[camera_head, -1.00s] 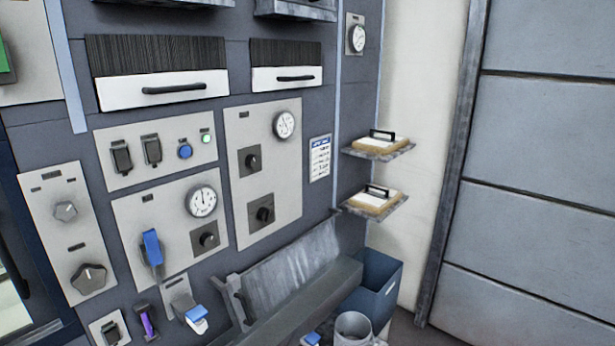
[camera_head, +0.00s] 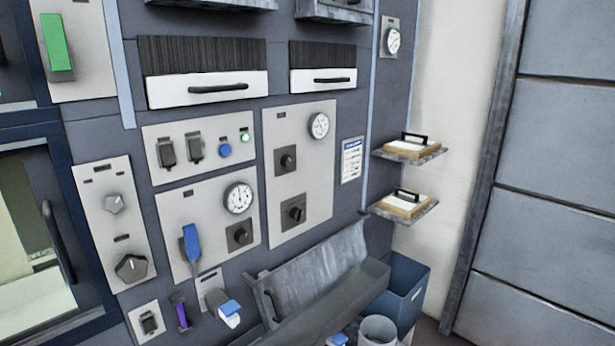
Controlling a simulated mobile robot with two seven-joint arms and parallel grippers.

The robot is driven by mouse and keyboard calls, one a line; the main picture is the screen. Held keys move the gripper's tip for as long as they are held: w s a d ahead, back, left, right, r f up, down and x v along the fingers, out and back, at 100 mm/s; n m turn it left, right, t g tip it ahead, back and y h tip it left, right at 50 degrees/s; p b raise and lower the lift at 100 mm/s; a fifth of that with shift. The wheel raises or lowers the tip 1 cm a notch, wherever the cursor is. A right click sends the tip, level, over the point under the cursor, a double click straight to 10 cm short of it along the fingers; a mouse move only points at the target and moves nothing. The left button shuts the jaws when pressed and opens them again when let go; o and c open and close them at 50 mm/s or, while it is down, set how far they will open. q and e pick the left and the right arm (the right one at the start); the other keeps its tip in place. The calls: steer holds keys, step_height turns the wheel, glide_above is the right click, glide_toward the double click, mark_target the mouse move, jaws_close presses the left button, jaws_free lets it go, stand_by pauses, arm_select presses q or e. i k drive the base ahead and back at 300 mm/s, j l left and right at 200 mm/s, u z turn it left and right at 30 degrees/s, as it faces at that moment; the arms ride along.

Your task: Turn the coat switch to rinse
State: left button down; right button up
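No label can be read, so I cannot tell which control is the coat switch. The left grey panel has a small grey knob (camera_head: 115,203) above a larger dark knob (camera_head: 131,267). The tall panel has two black rotary switches, an upper one (camera_head: 286,160) and a lower one (camera_head: 294,210), below a round gauge (camera_head: 319,125). Another black rotary switch (camera_head: 239,234) sits beside a blue lever (camera_head: 191,244). Two black flip-type switches (camera_head: 181,151) sit on the upper panel. Neither of my grippers is in view.
An oven-like door with a dark handle (camera_head: 58,242) is at the left. A sloped metal trough (camera_head: 315,270), a blue bin (camera_head: 405,290) and a grey cylinder (camera_head: 378,331) stand low in front. Two small shelves (camera_head: 408,150) jut out at right.

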mark_target(296, 213)
steer(key=i+l, duration=0.2)
steer(key=l, duration=0.2)
steer(key=i+l, duration=0.2)
steer(key=l, duration=0.2)
steer(key=i+l, duration=0.15)
steer(key=l, duration=0.25)
